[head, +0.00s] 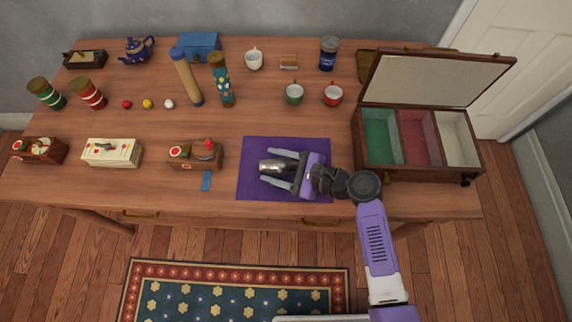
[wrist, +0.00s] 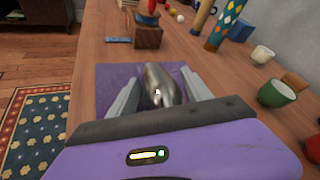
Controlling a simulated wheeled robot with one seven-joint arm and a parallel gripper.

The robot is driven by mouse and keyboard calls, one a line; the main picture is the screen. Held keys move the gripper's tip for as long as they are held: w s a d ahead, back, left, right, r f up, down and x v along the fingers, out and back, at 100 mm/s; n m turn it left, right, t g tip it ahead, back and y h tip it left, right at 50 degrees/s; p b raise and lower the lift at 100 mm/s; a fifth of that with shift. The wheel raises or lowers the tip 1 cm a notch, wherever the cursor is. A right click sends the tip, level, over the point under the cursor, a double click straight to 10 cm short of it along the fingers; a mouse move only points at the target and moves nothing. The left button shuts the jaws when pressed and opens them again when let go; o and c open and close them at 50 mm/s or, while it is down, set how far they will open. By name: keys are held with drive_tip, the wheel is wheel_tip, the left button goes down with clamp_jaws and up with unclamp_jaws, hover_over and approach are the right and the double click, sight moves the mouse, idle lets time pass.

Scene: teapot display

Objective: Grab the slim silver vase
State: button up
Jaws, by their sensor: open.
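The slim silver vase (head: 272,166) is on the purple mat (head: 257,148) near the table's front edge. It also shows in the wrist view (wrist: 158,84), between the two fingers. My gripper (head: 279,170) is open, with one finger on each side of the vase. In the head view the near end of the vase is partly hidden by the gripper. I cannot tell whether either finger touches it.
An open wooden case (head: 374,172) with green, red and cream compartments stands to the right. A wooden box (head: 205,163) with small items is left of the mat. A green cup (head: 294,94) and a red cup (head: 333,96) stand behind. The table between the mat and cups is clear.

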clamp_jaws()
